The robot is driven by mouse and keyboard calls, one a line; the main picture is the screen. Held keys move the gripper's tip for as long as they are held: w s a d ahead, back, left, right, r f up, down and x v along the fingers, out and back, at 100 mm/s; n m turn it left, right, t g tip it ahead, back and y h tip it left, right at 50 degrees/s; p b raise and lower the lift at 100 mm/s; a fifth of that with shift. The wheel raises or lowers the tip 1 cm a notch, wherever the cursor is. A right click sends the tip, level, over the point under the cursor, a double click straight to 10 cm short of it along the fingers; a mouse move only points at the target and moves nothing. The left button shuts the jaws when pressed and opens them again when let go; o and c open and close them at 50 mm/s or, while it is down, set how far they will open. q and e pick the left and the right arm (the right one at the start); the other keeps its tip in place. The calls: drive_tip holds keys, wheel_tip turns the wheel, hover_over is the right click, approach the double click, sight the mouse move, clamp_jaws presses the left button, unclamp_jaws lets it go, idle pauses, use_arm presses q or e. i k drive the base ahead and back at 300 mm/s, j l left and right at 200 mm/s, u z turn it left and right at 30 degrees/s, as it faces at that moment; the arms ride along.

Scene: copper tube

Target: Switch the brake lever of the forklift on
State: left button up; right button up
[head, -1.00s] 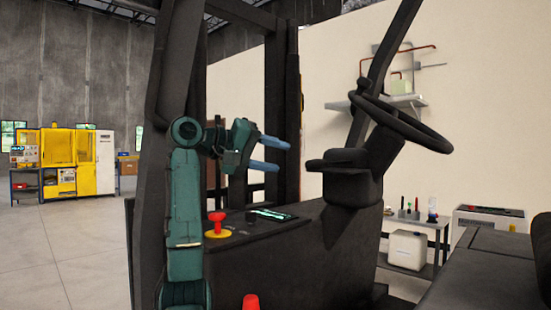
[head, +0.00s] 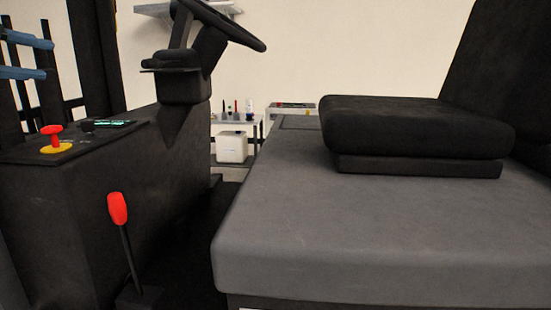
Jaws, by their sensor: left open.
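The brake lever (head: 126,245) is a thin dark rod with a red knob on top. It rises from a small dark base on the floor beside the forklift's dark console (head: 80,200), tilted slightly with its knob to the left. My left gripper (head: 28,58) is at the upper left edge. Its two blue fingers are apart and empty, above and well away from the lever. My right gripper is not in view.
A red button on a yellow base (head: 55,146) sits on the console top. The steering wheel (head: 228,27) stands behind it. The grey seat base (head: 300,225) and black seat (head: 415,130) fill the right side. A narrow gap lies between console and seat base.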

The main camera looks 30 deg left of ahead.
sight(116, 204)
drive_tip(key=k, duration=1)
